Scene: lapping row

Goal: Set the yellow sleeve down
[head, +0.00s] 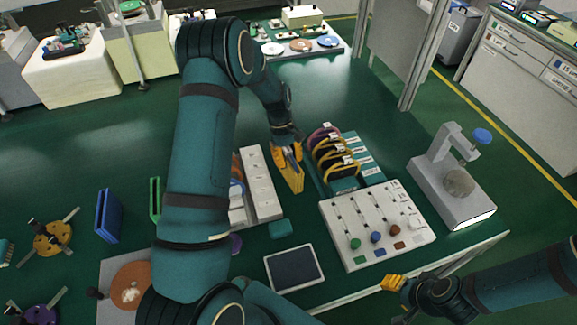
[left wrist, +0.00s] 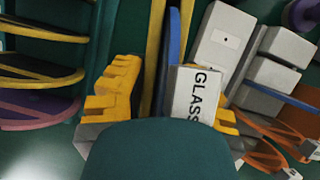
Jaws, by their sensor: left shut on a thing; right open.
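The yellow sleeve (head: 292,180) is a thin flat case, upright, between the white block row and the disc rack in the head view. My left gripper (head: 287,153) is shut on its upper part from above. In the left wrist view the sleeve (left wrist: 154,60) shows between the yellow fingers, beside a blue edge and a white label reading GLASS. Whether the sleeve's bottom touches the bench is unclear. My right gripper (head: 393,283) is open and empty near the bench's front edge, low right.
The disc rack (head: 367,171) stands close right of the sleeve; the white block row (head: 263,190) is close left. A knob panel (head: 377,225), a dark tablet (head: 293,268) and a grey instrument (head: 452,183) are nearby. A blue sleeve (head: 108,215) and green sleeve (head: 154,198) stand left.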

